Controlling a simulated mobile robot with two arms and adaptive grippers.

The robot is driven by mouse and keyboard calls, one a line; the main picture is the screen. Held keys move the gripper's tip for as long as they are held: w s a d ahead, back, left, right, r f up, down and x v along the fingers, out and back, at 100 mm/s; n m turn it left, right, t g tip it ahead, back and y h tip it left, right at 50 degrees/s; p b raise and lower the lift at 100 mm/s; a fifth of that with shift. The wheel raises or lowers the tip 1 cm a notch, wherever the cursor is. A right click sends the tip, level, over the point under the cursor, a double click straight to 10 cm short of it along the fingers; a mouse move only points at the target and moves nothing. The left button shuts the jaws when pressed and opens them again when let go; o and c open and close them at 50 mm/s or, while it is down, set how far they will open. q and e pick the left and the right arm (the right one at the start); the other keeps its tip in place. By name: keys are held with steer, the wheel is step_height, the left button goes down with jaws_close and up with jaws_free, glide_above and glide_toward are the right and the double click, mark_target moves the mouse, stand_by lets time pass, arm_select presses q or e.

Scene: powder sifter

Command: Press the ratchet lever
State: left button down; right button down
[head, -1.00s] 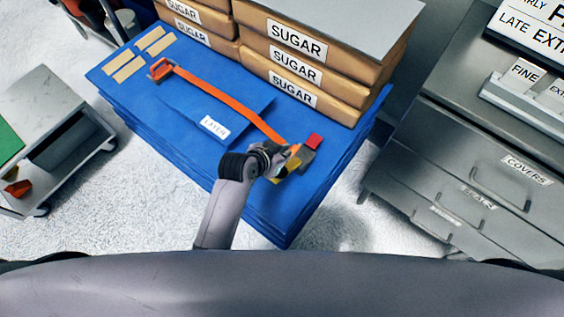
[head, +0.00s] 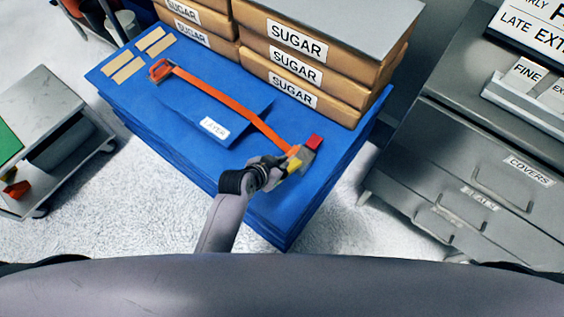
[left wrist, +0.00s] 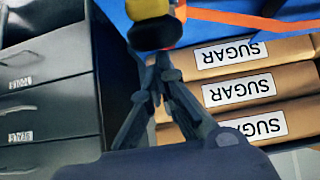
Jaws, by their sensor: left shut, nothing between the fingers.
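The ratchet (head: 307,156) is a small grey body with a red part (head: 314,141) and a yellow part (head: 294,166). It sits near the right end of the blue stack, joined to an orange strap (head: 225,100). My left gripper (head: 279,168) is shut and empty, just left of the yellow part; I cannot tell whether they touch. In the left wrist view its closed fingers (left wrist: 162,62) point at a yellow and black piece (left wrist: 150,28), which covers part of what lies behind. My right gripper is not in view.
Stacked sugar bags (head: 300,70) stand behind the ratchet on the blue stack (head: 130,78). A labelled card (head: 214,127) lies beside the strap. A grey drawer cabinet (head: 450,160) stands to the right, a low cart (head: 50,125) to the left.

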arm_select(q)
steer(key=shift+s+a+f+t+h+b, duration=0.35)
steer(key=shift+s+a+f, duration=0.2)
steer(key=shift+s+f, duration=0.2)
steer(key=s+a+f, duration=0.2)
steer(key=s+f, duration=0.1)
steer(key=f, duration=0.2)
steer(key=shift+s+a+f, duration=0.25)
steer(key=shift+s+f, duration=0.1)
steer(key=shift+f, duration=0.05)
steer(key=shift+s+f, duration=0.1)
step_height(320, 180, up, 6)
steer(key=p, duration=0.5)
steer(key=s+a+r, duration=0.2)
steer(key=s+a, duration=0.3)
steer(key=s, duration=0.1)
steer(key=shift+s+a+b, duration=0.2)
steer(key=shift+s+b, duration=0.2)
steer(key=shift+b, duration=0.05)
steer(key=shift+f, duration=0.1)
stand_by(0.8)
